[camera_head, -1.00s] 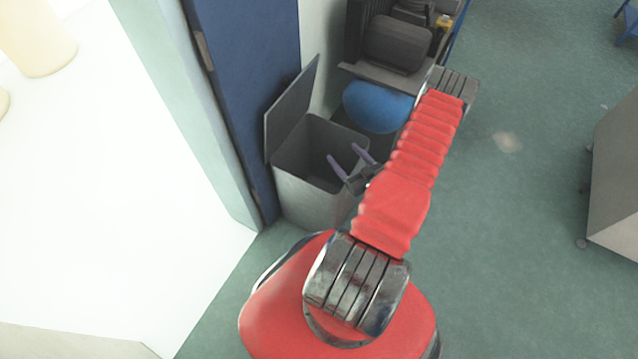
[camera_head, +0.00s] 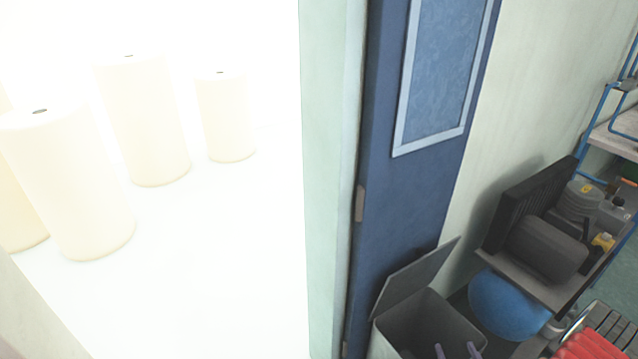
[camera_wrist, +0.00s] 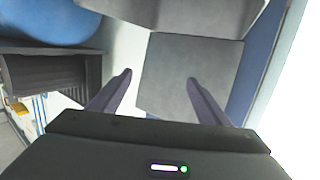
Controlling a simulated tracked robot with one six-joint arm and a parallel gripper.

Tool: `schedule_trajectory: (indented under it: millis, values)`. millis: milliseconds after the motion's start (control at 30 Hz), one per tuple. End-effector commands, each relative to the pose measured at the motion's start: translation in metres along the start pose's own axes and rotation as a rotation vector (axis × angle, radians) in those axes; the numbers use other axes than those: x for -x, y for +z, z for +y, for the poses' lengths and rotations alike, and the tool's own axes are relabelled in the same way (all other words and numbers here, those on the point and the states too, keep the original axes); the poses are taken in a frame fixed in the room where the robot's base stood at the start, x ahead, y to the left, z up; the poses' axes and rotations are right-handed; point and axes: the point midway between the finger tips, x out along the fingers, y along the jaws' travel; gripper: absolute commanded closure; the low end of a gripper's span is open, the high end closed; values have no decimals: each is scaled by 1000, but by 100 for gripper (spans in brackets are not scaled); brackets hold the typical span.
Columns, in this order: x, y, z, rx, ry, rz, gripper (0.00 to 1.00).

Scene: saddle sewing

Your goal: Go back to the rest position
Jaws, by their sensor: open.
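My gripper (camera_wrist: 160,92) is open and empty in the wrist view, with its two purple-grey fingers spread apart. In the head view its fingertips (camera_head: 456,350) show at the bottom edge, in front of the opening of the grey bin (camera_head: 392,343). The bin's lid (camera_head: 415,278) stands raised. In the wrist view a grey panel (camera_wrist: 188,75), which looks like part of the bin, lies beyond and between the fingers. Most of my arm is out of the head view, with a red part at the lower right corner.
A blue door (camera_head: 400,200) stands open behind the bin. A shelf with a dark machine (camera_head: 548,248) and a blue ball-like object (camera_head: 508,306) are to the right. Several pale rolls (camera_head: 140,120) stand in the bright room at left.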

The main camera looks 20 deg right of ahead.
Motion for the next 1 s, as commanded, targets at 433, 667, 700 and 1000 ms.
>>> schedule_trajectory:
  millis: [433, 667, 700, 1000]
  values:
    - [-40, -36, 9, 104, -39, -123, 30]
    - [-72, -73, 11, 188, -50, -231, 30]
    - [-76, -80, 11, 202, -51, -248, 30]
    - [-106, -138, 1, 287, -41, -365, 30]
